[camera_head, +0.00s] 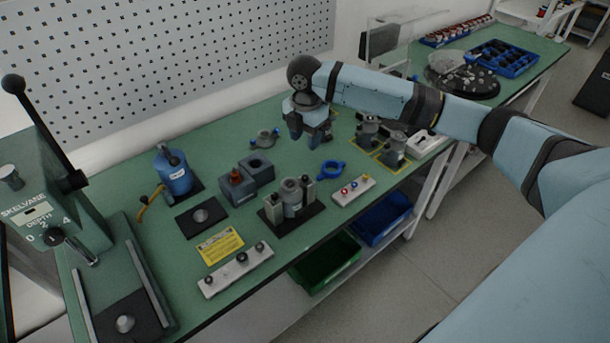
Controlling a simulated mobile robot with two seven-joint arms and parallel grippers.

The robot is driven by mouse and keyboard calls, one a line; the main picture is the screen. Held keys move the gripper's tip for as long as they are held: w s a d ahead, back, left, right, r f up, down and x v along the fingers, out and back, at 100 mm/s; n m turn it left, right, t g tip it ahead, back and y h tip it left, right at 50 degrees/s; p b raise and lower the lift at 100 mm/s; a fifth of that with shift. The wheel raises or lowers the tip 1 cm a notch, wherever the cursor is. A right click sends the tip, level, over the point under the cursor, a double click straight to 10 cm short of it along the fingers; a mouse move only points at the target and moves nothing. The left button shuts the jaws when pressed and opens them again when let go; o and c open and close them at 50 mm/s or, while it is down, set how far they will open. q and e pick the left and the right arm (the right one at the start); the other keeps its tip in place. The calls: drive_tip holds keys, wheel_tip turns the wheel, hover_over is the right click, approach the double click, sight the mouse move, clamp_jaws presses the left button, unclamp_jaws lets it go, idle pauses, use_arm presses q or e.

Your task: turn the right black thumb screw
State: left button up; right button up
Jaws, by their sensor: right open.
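A pale strip (236,270) lies near the front edge of the green bench, with several dark knobs in a row. The rightmost black knob (260,246) is at its right end. I cannot tell which of these is the named thumb screw. My right gripper (311,136) is open and points down over the back of the bench, apart from the fixture and the strip. My left gripper is out of view.
A blue motor (173,172), grey blocks (256,172) and a yellow card (220,246) stand or lie to the left. A press (60,210) rises at far left.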

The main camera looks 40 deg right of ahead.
sight(305, 176)
wheel_tip(305, 176, down, 13)
drive_tip(key=shift+f+p, duration=0.1)
drive_tip(key=shift+p, duration=0.25)
clamp_jaws()
